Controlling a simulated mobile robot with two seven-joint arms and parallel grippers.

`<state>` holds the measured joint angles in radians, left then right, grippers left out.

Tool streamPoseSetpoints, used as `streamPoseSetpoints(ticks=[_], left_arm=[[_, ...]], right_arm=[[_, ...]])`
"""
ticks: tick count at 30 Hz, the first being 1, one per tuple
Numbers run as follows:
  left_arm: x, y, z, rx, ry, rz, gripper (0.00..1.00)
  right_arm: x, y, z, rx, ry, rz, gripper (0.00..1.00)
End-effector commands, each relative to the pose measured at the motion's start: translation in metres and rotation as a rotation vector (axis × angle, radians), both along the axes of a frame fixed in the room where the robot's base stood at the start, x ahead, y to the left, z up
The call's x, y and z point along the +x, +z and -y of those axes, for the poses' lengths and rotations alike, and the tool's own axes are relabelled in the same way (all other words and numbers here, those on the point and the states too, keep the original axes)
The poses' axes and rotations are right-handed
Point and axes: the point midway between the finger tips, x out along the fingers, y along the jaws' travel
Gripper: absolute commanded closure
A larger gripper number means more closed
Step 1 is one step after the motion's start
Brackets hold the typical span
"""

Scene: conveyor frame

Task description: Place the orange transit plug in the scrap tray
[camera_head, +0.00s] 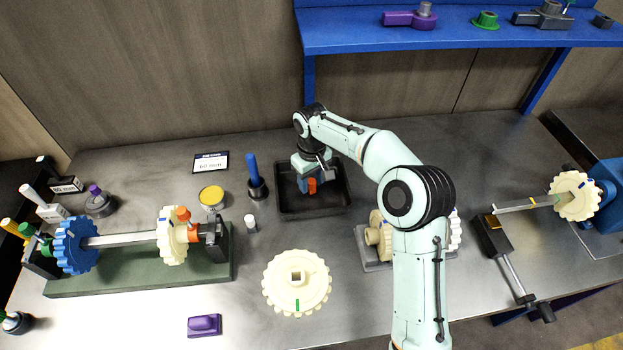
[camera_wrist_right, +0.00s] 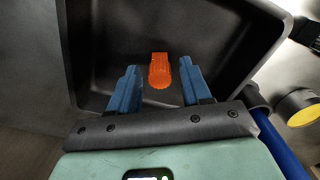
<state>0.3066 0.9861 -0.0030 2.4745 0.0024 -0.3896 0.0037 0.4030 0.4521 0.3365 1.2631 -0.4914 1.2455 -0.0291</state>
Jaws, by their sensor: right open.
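The orange plug (camera_head: 312,186) is in the black tray (camera_head: 331,207), just below my right gripper (camera_head: 307,187). In the right wrist view the plug (camera_wrist_right: 159,70) appears between the two blue fingers of the gripper (camera_wrist_right: 159,84), with a gap on each side. The fingers are apart and do not touch it. The plug appears to lie on the tray (camera_wrist_right: 85,65) floor, though its exact height is hard to tell. My left gripper is not in view.
Left of the tray stand a blue-handled tool (camera_head: 254,175) and a yellow-topped tin (camera_head: 212,196). A shaft with blue and cream gears rests on a green base (camera_head: 140,278). A loose cream gear (camera_head: 297,283) lies in front. A blue shelf (camera_head: 450,35) hangs behind.

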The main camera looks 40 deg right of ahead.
Motion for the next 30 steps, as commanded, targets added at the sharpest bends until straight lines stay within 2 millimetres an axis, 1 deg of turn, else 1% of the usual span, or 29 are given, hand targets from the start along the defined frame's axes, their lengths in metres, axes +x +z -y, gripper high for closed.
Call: streamPoseSetpoints(ticks=[2,5,8,15,18,21,24,30], left_arm=[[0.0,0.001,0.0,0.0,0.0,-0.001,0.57],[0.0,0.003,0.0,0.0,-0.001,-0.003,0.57],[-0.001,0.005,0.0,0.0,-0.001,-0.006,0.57],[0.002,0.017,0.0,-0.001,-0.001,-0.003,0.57],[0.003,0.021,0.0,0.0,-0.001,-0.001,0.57],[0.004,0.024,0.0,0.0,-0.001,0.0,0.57],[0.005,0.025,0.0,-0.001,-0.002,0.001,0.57],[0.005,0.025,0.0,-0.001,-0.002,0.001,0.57]], right_arm=[[0.0,0.003,0.0,0.0,0.0,0.001,0.52],[0.001,0.014,0.0,-0.001,0.0,0.002,0.52],[0.001,0.033,0.0,-0.002,0.0,0.004,0.52],[0.001,0.086,0.0,-0.001,0.001,0.005,0.52],[0.001,0.103,0.0,-0.001,0.0,0.004,0.52],[0.001,0.115,0.0,-0.001,0.0,0.003,0.52],[0.0,0.121,0.0,-0.001,0.0,0.001,0.52],[0.0,0.123,0.0,-0.001,0.0,0.0,0.52]])
